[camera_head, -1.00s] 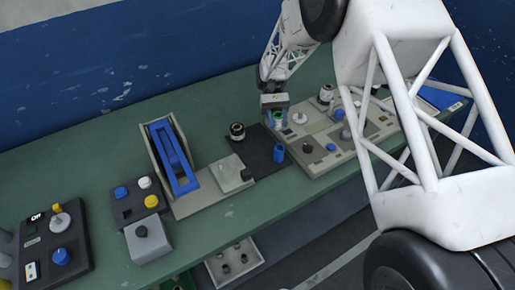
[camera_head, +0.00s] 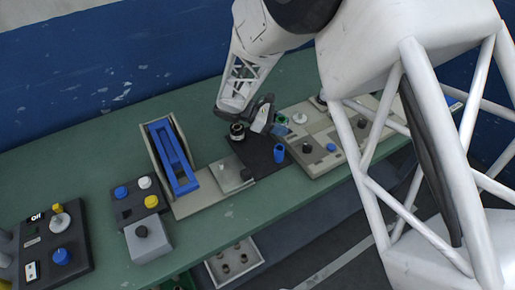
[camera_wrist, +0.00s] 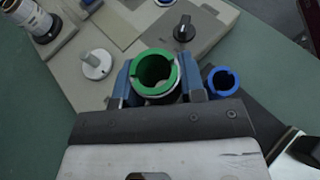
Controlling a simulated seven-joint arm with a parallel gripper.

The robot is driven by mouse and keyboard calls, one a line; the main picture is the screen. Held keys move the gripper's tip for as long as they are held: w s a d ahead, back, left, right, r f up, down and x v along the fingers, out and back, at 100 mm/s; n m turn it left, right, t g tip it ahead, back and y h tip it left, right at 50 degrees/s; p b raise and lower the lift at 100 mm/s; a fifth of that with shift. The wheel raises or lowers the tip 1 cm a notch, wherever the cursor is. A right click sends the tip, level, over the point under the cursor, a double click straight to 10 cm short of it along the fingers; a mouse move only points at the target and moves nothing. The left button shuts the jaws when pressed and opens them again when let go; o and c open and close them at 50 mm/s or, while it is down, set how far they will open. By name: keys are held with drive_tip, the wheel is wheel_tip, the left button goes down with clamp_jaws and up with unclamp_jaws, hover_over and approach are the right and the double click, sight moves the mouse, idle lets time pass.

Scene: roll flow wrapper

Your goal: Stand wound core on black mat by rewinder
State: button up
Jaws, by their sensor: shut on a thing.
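My gripper (camera_wrist: 158,85) has its blue fingers shut on the wound core (camera_wrist: 155,70), a hollow roll with a green rim and a pale wrap below it. In the head view my gripper (camera_head: 274,124) is tilted near the rewinder's left end, and a little green of the core shows beside it. The black mat (camera_head: 262,157) lies left of the grey rewinder (camera_head: 313,132). The gap between core and mat is hard to judge.
A blue core (camera_head: 279,153) stands upright on the mat's right side; it is close right of my gripper in the wrist view (camera_wrist: 222,80). A black-and-white roll-like piece (camera_head: 237,131) stands by the mat's far left corner. A grey wrapper unit (camera_head: 205,196) adjoins the mat's left.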

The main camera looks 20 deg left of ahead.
drive_tip(key=n+t, duration=0.2)
drive_tip(key=r+n+t, duration=0.1)
drive_tip(key=shift+s+a+y, duration=0.1)
drive_tip(key=shift+a+y, duration=0.25)
drive_tip(key=shift+y, duration=0.05)
drive_tip(key=n+t, duration=0.1)
drive_tip(key=a+r+n+t+y, duration=0.1)
drive_tip(key=t, duration=0.1)
drive_tip(key=shift+r+n, duration=0.15)
drive_tip(key=shift+n, duration=0.15)
drive_tip(key=shift+s+a+r+n+t+y, duration=0.15)
drive_tip(key=shift+a+r+n+t+y, duration=0.2)
drive_tip(key=shift+n+t+y, duration=0.3)
drive_tip(key=shift+s+a+r+n+t+y, duration=0.1)
drive_tip(key=shift+a+r+n+t+y, duration=0.1)
drive_tip(key=shift+a+n+t+y, duration=0.4)
drive_tip(key=shift+s+a+r+n+t+y, duration=0.15)
drive_tip(key=shift+a+r+n+t+y, duration=0.15)
drive_tip(key=shift+n+t+y, duration=0.35)
hover_over(267, 144)
drive_tip(key=shift+f, duration=3.15)
drive_tip(key=shift+f, duration=1.85)
drive_tip(key=shift+f, duration=0.1)
